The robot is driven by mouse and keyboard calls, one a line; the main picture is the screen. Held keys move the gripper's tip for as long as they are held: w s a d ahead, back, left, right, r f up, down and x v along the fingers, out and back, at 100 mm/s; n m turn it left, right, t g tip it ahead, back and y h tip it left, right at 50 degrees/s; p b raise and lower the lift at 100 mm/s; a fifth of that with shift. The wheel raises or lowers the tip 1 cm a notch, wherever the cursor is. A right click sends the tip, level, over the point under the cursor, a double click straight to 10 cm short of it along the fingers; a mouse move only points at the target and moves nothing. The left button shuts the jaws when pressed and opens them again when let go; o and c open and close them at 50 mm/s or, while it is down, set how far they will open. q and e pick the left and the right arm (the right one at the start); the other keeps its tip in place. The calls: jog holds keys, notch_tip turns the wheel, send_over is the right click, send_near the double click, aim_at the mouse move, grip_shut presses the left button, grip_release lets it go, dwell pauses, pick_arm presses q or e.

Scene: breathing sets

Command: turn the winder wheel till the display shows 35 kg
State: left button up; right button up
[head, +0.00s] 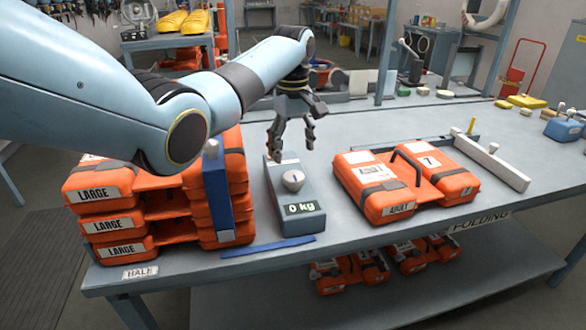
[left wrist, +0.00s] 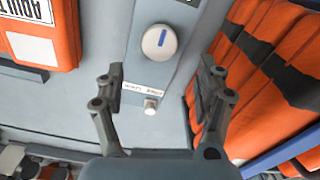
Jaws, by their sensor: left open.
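A grey box (head: 279,208) stands on the bench with a round pale wheel (head: 293,180) on its top. In the left wrist view the wheel (left wrist: 159,42) is whitish with a blue mark, ahead of my fingertips. A small pale knob (left wrist: 151,106) and a label (left wrist: 146,86) sit on the box between my fingers. My left gripper (head: 292,142) is open and empty, pointing down above the back of the box. It also shows in the left wrist view (left wrist: 161,82), apart from the wheel. My right gripper is not in view.
A stack of orange LARGE packs (head: 108,195) stands left of the box, with a blue upright (head: 218,200) close by. An orange ADULT pack (head: 405,185) lies to the right. A blue strip (head: 268,246) lies at the bench's front edge.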

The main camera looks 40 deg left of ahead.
aim_at(293, 174)
pick_arm(q)
notch_tip(293, 174, down, 4)
notch_tip(293, 174, down, 2)
jog(key=shift+w+f, duration=0.1)
jog(key=shift+f, duration=0.1)
jog(key=shift+f+b, duration=0.3)
jog(key=shift+f, duration=0.1)
jog(key=c, duration=1.1)
jog(key=shift+c, duration=0.3)
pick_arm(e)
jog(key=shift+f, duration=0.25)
